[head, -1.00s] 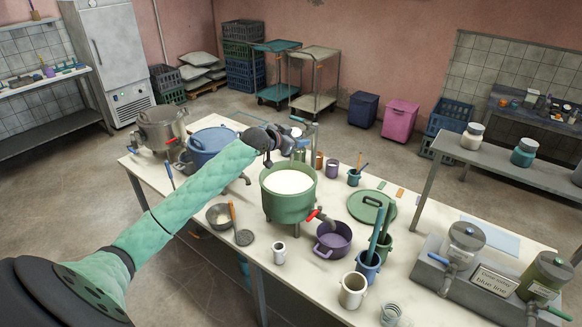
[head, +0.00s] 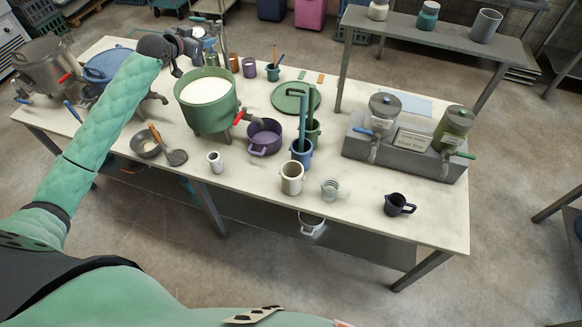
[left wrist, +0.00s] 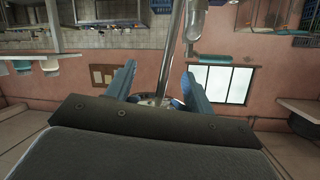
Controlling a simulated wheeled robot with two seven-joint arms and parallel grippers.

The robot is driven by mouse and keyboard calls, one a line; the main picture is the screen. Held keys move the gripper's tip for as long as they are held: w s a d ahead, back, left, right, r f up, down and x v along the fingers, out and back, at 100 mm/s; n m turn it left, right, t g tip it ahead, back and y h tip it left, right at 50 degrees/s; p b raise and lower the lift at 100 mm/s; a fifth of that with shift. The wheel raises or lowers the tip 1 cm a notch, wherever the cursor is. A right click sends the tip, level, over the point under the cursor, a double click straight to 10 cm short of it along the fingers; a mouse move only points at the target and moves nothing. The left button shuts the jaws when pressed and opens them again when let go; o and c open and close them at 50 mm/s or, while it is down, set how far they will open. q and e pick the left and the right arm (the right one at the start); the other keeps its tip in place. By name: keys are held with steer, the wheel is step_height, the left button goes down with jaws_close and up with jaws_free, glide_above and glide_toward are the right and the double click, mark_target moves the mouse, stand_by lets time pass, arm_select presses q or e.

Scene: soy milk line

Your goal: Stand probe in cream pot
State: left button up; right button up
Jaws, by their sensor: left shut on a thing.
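The cream pot (head: 291,179) is a small cream vessel with side handles, upright near the table's front edge. No tool shows standing in it. My left gripper (head: 204,38) is beyond the big green pot, far from the cream pot. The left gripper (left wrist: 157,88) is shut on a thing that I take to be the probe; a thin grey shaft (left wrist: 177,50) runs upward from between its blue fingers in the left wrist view. The held end is mostly hidden, and the head view shows it too small to tell apart. My right gripper is not in view.
A green pot of white liquid (head: 207,91) stands between the left gripper and the cream pot. Purple pot (head: 265,136), blue pot with a tall stick (head: 301,153), glass jar (head: 330,190) and white mug (head: 215,162) stand nearby. The table's front right is mostly clear around a dark jug (head: 398,204).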

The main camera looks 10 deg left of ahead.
mark_target(198, 28)
arm_select(q)
step_height(198, 28, up, 4)
steer(key=shift+r+p, duration=0.25)
steer(key=shift+p, duration=0.95)
steer(key=shift+r, duration=1.1)
